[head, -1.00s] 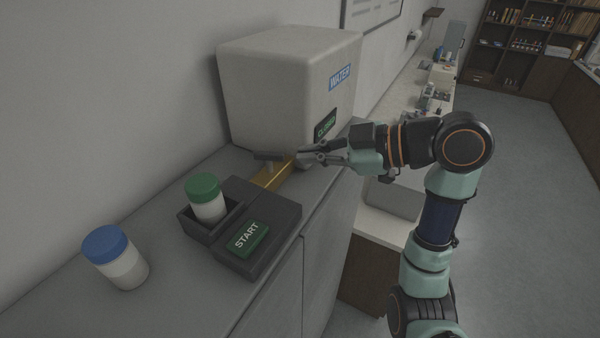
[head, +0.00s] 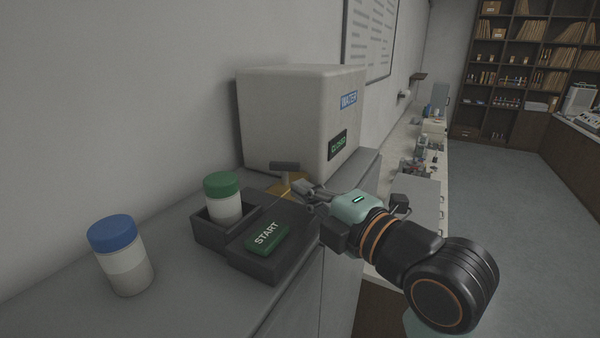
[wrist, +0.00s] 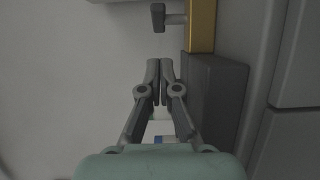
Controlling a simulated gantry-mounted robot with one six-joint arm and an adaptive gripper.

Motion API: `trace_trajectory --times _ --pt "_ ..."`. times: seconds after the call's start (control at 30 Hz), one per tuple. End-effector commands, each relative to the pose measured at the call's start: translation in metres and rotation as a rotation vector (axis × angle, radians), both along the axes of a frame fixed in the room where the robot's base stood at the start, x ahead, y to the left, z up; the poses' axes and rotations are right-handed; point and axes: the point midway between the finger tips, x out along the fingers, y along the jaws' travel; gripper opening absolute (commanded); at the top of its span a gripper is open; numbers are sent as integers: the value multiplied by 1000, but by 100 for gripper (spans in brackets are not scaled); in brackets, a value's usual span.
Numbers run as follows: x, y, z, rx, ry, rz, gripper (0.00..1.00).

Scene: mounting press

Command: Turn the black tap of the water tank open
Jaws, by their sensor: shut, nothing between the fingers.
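The white water tank (head: 285,110) stands against the wall, with a blue WATER label and a dark display with green text that seems to read CLOSED (head: 338,145). The dark tap handle (head: 284,166) sticks out on a stem above the yellow pipe (head: 293,184) in front of the tank. In the wrist view the tap handle (wrist: 158,17) is at the top, left of the yellow pipe (wrist: 202,25). My gripper (head: 300,188) is shut and empty. In the wrist view my gripper (wrist: 160,65) points toward the handle, with a gap between them.
A dark base with a green START button (head: 266,238) is in front of the tank. A green-capped jar (head: 223,198) sits in its holder. A blue-capped jar (head: 120,255) stands at the left on the grey counter. A wall is close behind.

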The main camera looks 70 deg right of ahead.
Motion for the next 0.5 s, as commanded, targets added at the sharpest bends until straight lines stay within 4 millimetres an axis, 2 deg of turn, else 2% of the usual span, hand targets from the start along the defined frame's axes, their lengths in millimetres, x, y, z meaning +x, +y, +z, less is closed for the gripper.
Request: trace_trajectory --times 0.1,0.3,0.5 --pt "23 -12 1 3 2 3 0" --pt "28 -42 1 3 1 -1 0" --pt "30 -50 0 0 1 0 0"
